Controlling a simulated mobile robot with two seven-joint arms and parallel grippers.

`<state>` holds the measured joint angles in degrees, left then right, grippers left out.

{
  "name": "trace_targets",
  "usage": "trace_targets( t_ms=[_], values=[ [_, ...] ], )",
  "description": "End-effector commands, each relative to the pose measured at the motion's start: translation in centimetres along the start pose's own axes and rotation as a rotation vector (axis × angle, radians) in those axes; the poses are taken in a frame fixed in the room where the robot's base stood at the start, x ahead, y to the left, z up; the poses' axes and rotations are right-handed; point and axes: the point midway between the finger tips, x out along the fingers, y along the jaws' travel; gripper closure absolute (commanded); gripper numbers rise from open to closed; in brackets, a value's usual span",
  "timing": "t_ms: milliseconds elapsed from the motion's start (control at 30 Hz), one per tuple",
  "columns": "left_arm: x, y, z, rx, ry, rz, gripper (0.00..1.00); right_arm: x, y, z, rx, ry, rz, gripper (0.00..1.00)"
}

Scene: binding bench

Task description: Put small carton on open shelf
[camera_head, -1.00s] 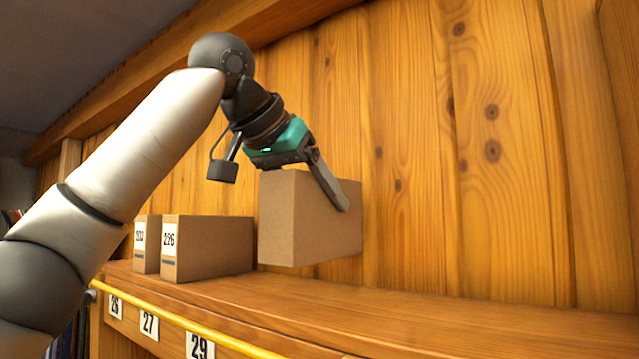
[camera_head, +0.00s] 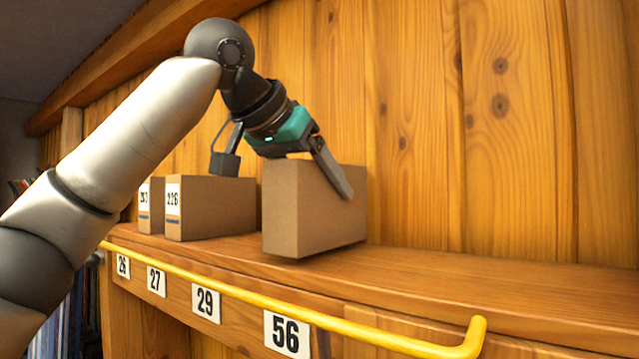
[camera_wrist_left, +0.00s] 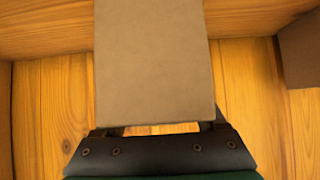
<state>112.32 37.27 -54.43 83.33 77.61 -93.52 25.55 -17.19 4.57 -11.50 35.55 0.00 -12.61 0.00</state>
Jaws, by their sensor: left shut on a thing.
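The small carton (camera_head: 312,212) is a plain brown box. My left gripper (camera_head: 335,180) is shut on it from above, with one finger visible along its right side. The carton is upright and very low over the open shelf (camera_head: 430,275), a wooden board; I cannot tell whether its base touches. In the left wrist view the carton (camera_wrist_left: 153,60) fills the middle between the fingers (camera_wrist_left: 160,128), and its far end hides part of the wood behind. My right gripper is not in view.
Two labelled brown cartons, one marked 226 (camera_head: 215,207) and one beside it (camera_head: 150,205), stand to the left. A yellow rail (camera_head: 270,292) runs along the shelf front above number plates. The shelf to the right is clear. A plank wall (camera_head: 420,120) stands behind.

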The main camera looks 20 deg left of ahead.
Motion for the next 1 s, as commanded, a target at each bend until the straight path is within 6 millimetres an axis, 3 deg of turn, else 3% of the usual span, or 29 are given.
trace_targets(
  t_ms=[533,567,800,1000],
  values=[
    [0.65,0.01,0.86,0.0,0.001,0.0,1.0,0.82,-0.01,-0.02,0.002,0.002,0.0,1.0],
    [0.65,0.01,0.87,0.0,0.002,0.0,0.27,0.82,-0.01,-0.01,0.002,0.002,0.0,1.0],
    [0.61,0.0,0.81,0.0,0.001,0.0,0.0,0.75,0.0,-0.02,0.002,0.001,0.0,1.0],
    [0.66,-0.01,0.88,0.0,-0.002,0.0,0.0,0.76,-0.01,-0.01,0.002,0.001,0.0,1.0]
  ],
)
